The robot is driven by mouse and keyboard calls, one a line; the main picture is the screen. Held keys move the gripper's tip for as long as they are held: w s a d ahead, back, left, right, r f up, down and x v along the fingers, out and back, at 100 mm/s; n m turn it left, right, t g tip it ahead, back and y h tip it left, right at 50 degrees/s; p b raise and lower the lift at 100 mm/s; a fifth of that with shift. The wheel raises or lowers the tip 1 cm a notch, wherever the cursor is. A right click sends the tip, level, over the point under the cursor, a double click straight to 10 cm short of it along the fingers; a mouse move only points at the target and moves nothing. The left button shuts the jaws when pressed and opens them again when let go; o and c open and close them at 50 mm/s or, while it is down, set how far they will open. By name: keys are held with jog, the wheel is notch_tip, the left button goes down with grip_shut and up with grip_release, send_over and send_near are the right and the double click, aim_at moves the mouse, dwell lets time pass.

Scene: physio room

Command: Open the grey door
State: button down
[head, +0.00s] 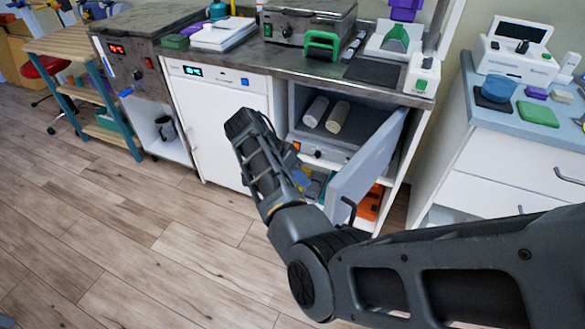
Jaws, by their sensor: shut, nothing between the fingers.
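The grey door (367,168) belongs to a compartment in the white cabinet under the counter. It stands open, swung out toward me on its right side, with a dark handle (349,210) on its outer face. Inside the grey compartment (365,122) lie two rolled cylinders, one pale grey (315,111) and one beige (338,117). My arm bends up in front of the cabinet, left of the door.
A white cabinet front (219,115) with a display stands left of the compartment. Orange bins (371,203) sit on the shelf below. A white drawer unit (500,195) stands to the right. The wooden floor (120,225) at left is clear.

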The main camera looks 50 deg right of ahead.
jog(key=s+d+f+p, duration=0.1)
jog(key=s+f, duration=0.1)
jog(key=s, duration=0.3)
jog(key=shift+s+d+f+p, duration=0.25)
jog(key=shift+d+f+p, duration=0.05)
jog(key=shift+f+p, duration=0.1)
